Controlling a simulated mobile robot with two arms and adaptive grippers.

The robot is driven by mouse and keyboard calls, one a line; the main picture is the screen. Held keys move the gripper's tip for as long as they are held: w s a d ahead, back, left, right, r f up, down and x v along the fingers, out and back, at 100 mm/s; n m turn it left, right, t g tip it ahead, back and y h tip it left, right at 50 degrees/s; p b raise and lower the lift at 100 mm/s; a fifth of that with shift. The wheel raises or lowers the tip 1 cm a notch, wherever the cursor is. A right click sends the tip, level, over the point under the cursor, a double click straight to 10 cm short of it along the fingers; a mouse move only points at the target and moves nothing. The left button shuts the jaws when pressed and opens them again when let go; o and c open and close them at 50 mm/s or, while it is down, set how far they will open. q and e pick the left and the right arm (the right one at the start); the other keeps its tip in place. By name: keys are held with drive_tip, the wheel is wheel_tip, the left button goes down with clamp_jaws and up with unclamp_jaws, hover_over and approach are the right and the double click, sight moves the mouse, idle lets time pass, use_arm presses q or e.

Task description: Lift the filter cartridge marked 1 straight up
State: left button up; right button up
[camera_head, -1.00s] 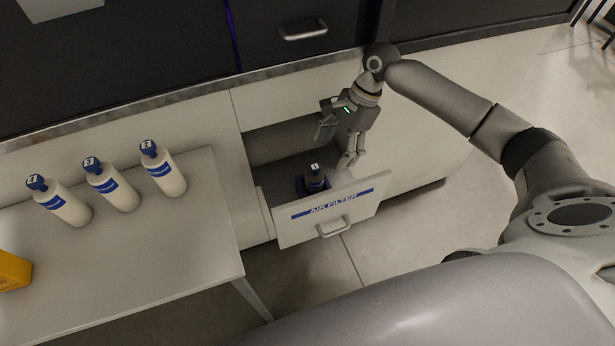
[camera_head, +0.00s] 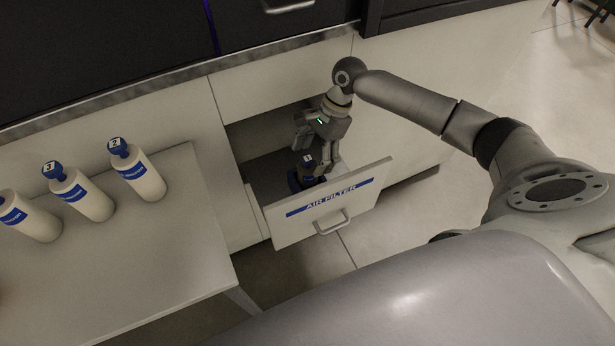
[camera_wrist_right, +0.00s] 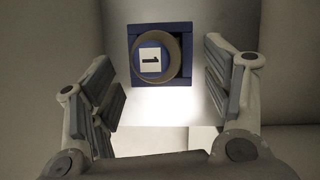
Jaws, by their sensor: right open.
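The filter cartridge marked 1 (camera_head: 309,167) stands upright in the open drawer labelled AIR FILTER (camera_head: 275,228). In the right wrist view the cartridge (camera_wrist_right: 152,60) shows from above, with a "1" on its top, inside a square blue holder (camera_wrist_right: 190,32). My right gripper (camera_head: 318,158) is open and reaches down into the drawer over the cartridge. In the right wrist view its two fingers (camera_wrist_right: 160,92) are spread wide left and right of the cartridge, with nothing between them touching it. My left gripper is not in view.
Several white bottles with blue caps, one of them marked 2 (camera_head: 138,174), stand on the white table (camera_head: 150,270) at the left. The drawer front with its handle (camera_head: 331,223) stands between the cartridge and me. The cabinet wall is behind.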

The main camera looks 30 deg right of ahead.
sight(308, 169)
drive_tip(key=x, duration=0.5)
drive_tip(key=shift+s+d, duration=0.1)
drive_tip(key=shift+s, duration=0.05)
drive_tip(key=c, duration=1.2)
wheel_tip(308, 169, up, 10)
drive_tip(key=shift+r+p, duration=0.1)
drive_tip(key=shift+p, duration=0.2)
drive_tip(key=shift+p, duration=0.85)
